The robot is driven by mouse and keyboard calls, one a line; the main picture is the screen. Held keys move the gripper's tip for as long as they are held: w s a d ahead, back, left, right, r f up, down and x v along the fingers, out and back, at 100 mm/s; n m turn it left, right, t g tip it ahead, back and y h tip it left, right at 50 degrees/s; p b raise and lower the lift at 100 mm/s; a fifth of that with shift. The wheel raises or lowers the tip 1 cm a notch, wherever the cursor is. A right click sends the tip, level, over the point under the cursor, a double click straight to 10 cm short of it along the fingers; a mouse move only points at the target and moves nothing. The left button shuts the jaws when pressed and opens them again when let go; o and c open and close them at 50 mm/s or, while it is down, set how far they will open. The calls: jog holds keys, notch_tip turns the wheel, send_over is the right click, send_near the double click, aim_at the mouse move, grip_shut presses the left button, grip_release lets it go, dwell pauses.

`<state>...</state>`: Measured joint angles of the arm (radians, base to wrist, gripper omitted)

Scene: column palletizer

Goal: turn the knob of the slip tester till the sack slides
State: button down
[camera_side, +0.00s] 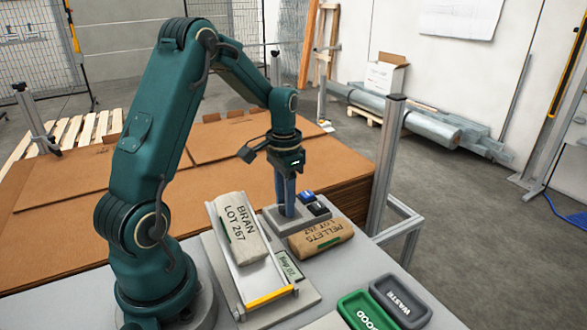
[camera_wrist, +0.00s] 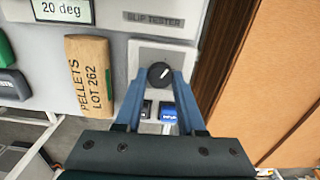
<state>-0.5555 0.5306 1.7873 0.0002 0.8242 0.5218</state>
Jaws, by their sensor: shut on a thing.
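The slip tester's black round knob (camera_wrist: 160,75), with a white pointer mark, sits on a grey box. My gripper (camera_wrist: 161,82) is shut on the knob, one blue finger at each side. In the side view my gripper (camera_side: 286,208) points straight down at the box, and its fingers hide the knob. The sack marked BRAN LOT 267 (camera_side: 239,229) lies on the tester's tilted metal ramp (camera_side: 261,275), apart from the yellow bar (camera_side: 270,296) at its low end. The angle plate (camera_wrist: 62,10) reads 20 deg.
A PELLETS sack (camera_side: 321,239) lies beside the knob box. A blue button (camera_wrist: 168,113) and a black button (camera_wrist: 147,108) are close to the fingers. A green GOOD tray (camera_side: 345,300) and a grey WASTE tray (camera_side: 424,309) stand at the front right.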

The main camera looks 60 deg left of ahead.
jog(key=shift+m, duration=0.6)
jog(key=c, duration=0.5)
grip_release()
jog(key=shift+r, duration=2.6)
